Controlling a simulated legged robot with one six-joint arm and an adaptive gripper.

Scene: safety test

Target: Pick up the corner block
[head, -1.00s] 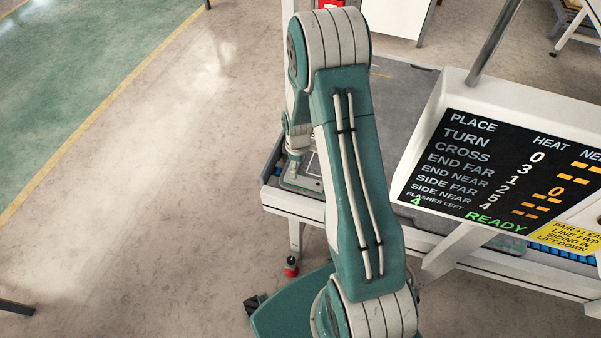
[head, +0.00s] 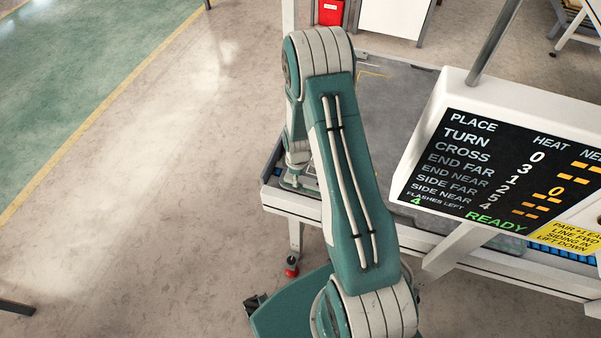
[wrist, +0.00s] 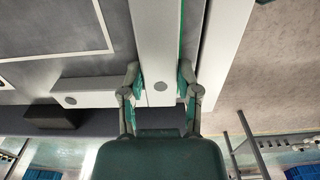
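In the wrist view my gripper (wrist: 160,76) is spread, with one finger on each side of the near end of a long pale block (wrist: 158,40) that has a round grey dot. A thin gap seems to show at the left finger; contact at the right finger is unclear. A second pale bar with a dot (wrist: 100,90) runs left from that end. I cannot tell whether the two bars are one corner piece. In the head view my arm hides the blocks and most of the gripper.
A dark block (wrist: 52,117) lies near the left bar. White lines mark the grey tabletop (wrist: 40,75). A pale rail (wrist: 222,50) runs close on the right, with floor beyond it. In the head view a sign board (head: 490,175) stands over the table's right side.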

